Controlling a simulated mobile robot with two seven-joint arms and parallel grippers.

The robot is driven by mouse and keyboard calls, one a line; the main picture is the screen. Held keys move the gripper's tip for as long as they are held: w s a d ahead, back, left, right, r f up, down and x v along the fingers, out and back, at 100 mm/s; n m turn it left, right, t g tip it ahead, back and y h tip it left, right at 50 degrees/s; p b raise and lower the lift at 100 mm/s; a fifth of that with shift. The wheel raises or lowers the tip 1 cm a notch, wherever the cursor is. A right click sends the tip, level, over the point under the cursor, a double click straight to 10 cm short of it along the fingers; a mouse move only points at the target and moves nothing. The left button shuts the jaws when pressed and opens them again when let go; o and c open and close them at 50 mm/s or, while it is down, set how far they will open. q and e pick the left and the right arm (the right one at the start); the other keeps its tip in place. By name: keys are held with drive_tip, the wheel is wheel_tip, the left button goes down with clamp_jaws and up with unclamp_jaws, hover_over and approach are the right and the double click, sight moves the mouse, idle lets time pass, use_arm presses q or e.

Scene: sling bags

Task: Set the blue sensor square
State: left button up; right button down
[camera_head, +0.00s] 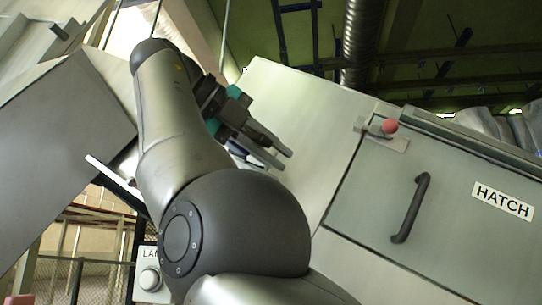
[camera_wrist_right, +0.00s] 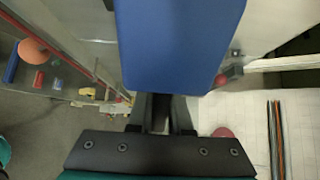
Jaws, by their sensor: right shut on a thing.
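The blue sensor (camera_wrist_right: 180,42) is a flat blue panel with rounded corners, filling the top middle of the right wrist view. Its near edge lies at my right gripper (camera_wrist_right: 161,112), whose dark fingers are shut on it. Its far end is out of frame. In the head view my right gripper (camera_head: 284,158) points to the lower right, in front of a pale metal cabinet. There the sensor is mostly hidden by my arm; a small dark blue patch by the fingers may be part of it. My left gripper is not in view.
A metal door marked HATCH (camera_head: 505,200) has a dark handle (camera_head: 410,208) and a red knob (camera_head: 390,126) at its upper left. A grey slanted panel (camera_head: 60,150) stands at left. The right wrist view shows an orange ball (camera_wrist_right: 33,50) and coloured rods (camera_wrist_right: 275,140).

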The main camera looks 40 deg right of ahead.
idle(0.3)
drive_tip(key=c, duration=1)
unclamp_jaws()
drive_tip(key=shift+d, duration=0.1)
drive_tip(key=shift+o, duration=0.8)
